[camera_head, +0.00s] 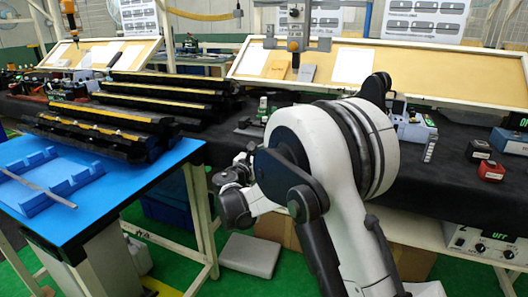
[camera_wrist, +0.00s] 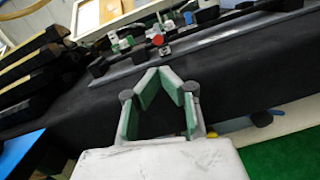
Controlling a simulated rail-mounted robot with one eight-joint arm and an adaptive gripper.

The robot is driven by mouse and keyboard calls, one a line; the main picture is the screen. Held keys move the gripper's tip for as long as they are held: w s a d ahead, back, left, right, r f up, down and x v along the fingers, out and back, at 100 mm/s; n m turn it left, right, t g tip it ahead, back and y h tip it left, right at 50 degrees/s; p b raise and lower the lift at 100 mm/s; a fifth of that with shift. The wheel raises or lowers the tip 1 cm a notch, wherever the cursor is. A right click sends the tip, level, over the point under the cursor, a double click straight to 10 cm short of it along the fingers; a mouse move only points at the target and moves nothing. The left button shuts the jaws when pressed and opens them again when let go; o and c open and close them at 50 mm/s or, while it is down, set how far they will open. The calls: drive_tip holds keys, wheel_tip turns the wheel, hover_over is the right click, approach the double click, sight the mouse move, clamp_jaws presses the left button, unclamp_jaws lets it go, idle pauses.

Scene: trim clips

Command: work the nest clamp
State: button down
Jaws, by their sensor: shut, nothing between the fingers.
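My gripper (camera_wrist: 158,72) shows in the wrist view with its two green-padded fingers closed together at the tips and nothing held. Beyond its tips, a dark plate (camera_wrist: 130,75) on the black-covered bench carries small green and metal fittings and a red knob (camera_wrist: 159,39). I cannot tell for sure which of these parts is the nest clamp, or its state. The fingers appear apart from the fittings. In the head view my arm covers part of the bench, and my gripper cannot be made out clearly. A small green-and-grey device (camera_head: 262,108) stands on the bench behind my arm.
Long black trim racks (camera_head: 160,105) lie left of my arm. A blue table (camera_head: 110,205) with a notched blue tray (camera_head: 70,190) and a metal strip stands at front left. Red-and-black boxes (camera_head: 491,170) sit on the right bench. A grey block (camera_head: 250,255) lies on the floor.

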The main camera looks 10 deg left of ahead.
drive_tip(key=b+x, duration=0.1)
drive_tip(key=x, duration=0.7)
drive_tip(key=shift+w, duration=0.1)
